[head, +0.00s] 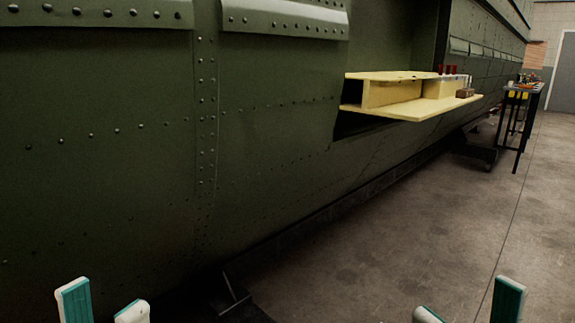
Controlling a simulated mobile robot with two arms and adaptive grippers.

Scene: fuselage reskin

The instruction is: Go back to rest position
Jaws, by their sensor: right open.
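My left gripper (103,307) shows at the bottom left edge. Its two white and teal fingertips are apart with nothing visible between them. My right gripper (467,308) shows at the bottom right edge. Its fingertips are also apart, with nothing visible between them. Only the tips of both grippers are in view; the arms are out of frame. Both appear low in front of me, with no visible contact with the fuselage.
A dark green riveted fuselage wall (120,180) fills the left and middle. A yellow shelf (400,109) juts from its opening, with small red items (447,69) and a brown block (465,93) on it. A dark table (525,100) stands far right. Concrete floor (420,220) is clear.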

